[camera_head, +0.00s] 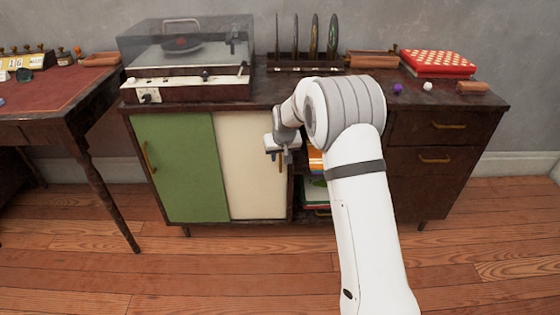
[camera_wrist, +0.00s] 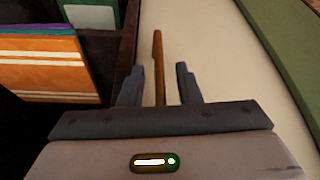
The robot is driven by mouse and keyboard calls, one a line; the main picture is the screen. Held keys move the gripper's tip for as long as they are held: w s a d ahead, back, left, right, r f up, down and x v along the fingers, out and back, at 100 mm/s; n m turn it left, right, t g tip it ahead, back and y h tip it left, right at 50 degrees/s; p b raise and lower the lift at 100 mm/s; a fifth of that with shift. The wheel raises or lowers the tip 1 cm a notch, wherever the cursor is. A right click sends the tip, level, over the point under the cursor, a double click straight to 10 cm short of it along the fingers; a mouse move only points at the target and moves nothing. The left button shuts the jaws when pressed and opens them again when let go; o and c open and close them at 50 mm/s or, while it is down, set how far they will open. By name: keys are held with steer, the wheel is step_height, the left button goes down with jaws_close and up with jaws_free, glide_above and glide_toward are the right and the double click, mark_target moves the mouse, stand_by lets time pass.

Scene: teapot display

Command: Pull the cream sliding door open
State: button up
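The cream sliding door (camera_head: 245,180) is the right of two doors on the dark cabinet, beside the green door (camera_head: 180,168). It also fills much of the right side of the wrist view (camera_wrist: 235,75). Its upright brass-coloured handle (camera_wrist: 158,60) is near its edge next to the open shelf. My gripper (camera_head: 281,155) is at the door's right edge and partly hides it. In the wrist view my gripper (camera_wrist: 158,85) is open, with one finger on each side of the handle and a visible gap on both sides.
Right of the door is an open shelf with orange and other coloured sleeves (camera_wrist: 45,65). A record player (camera_head: 187,65), a disc rack (camera_head: 305,65) and a red box (camera_head: 437,63) stand on top. A desk (camera_head: 60,90) stands at left. The wooden floor in front is clear.

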steer(key=shift+w+f, duration=0.25)
steer(key=shift+f, duration=0.4)
jaws_close()
